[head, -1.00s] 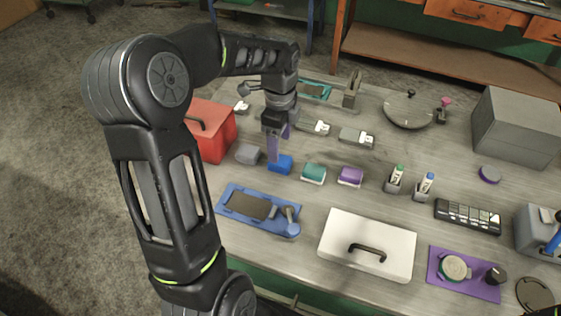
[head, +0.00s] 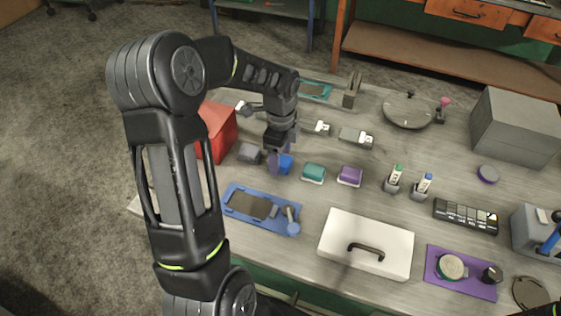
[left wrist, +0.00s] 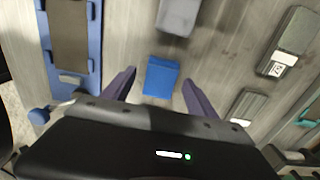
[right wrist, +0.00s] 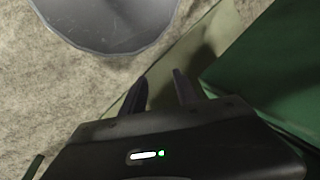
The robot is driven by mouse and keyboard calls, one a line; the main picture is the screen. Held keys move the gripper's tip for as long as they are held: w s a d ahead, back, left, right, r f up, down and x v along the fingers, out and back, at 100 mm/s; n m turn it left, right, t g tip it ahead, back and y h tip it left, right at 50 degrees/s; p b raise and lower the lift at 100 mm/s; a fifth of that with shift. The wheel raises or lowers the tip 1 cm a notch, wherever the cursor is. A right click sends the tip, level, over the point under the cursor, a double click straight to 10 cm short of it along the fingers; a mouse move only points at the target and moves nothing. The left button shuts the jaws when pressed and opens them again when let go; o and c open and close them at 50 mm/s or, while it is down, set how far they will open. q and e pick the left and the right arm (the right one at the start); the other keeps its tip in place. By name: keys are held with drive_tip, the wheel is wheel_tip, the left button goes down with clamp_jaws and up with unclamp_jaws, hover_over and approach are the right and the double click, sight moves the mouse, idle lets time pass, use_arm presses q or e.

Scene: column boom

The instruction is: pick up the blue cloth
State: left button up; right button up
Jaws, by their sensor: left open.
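The blue cloth (head: 286,164) is a small folded block on the workbench, between a grey block and a teal one. My left gripper (head: 276,163) points down at it, and its fingers cover part of the cloth in the head view. In the left wrist view the cloth (left wrist: 161,77) lies between the two open fingers (left wrist: 159,80), with a gap on each side. I cannot tell how far the fingertips are above the bench. My right gripper (right wrist: 160,77) is open and empty, away from the bench top.
The grey block (head: 249,153) and teal block (head: 313,173) flank the cloth, with a purple block (head: 350,175) farther right. A red box (head: 216,133) stands left. A blue tray (head: 240,222) and a white lidded box (head: 340,228) lie in front.

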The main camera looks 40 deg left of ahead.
idle(0.4)
use_arm(q)
drive_tip(key=c, duration=1.5)
drive_tip(key=shift+o, duration=0.2)
drive_tip(key=shift+r, duration=0.15)
wheel_tip(320, 180, up, 10)
drive_tip(key=b, duration=0.1)
